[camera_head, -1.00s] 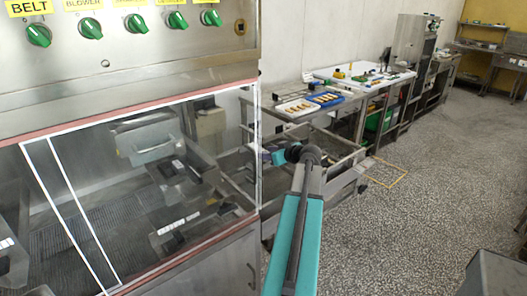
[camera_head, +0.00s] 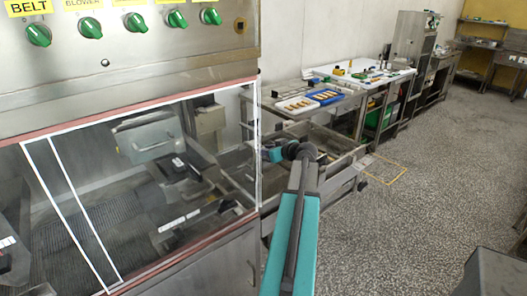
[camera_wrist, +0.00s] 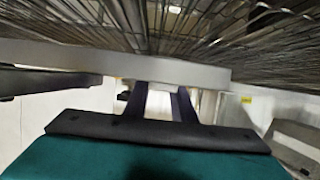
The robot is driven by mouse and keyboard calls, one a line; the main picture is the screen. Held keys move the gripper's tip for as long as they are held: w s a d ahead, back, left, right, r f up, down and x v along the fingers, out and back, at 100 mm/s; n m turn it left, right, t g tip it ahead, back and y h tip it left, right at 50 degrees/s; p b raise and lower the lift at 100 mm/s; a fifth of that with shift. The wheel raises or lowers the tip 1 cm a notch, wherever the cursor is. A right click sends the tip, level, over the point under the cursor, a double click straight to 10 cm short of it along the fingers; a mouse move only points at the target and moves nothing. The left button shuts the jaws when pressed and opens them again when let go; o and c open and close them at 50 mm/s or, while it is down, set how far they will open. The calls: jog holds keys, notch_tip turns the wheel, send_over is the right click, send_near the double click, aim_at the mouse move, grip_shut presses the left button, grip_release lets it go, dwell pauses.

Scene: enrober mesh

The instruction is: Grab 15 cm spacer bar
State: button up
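I cannot pick out a 15 cm spacer bar for certain in either view. Small orange-brown pieces lie in a white tray (camera_head: 281,107) and a blue tray (camera_head: 338,92) on the metal table, too small to tell apart. My teal arm reaches forward to the right of the glazed machine, its wrist by the table's lower frame. In the wrist view, the two dark fingers of my gripper (camera_wrist: 161,95) stand apart with a bright gap between them. A pale rail (camera_wrist: 120,68) crosses the view at their far ends, so their tips are partly hidden. I see nothing held.
The machine's glazed front (camera_head: 140,190) with green knobs above stands close on the left. In the wrist view, wire mesh (camera_wrist: 160,25) fills the top. A white worktop (camera_head: 360,75) with loose items stands farther back. The speckled floor on the right is mostly clear.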

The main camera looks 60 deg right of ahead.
jog(key=shift+r, duration=0.2)
grip_shut()
jog(key=shift+r+b, duration=1.2)
jog(key=shift+r, duration=3.65)
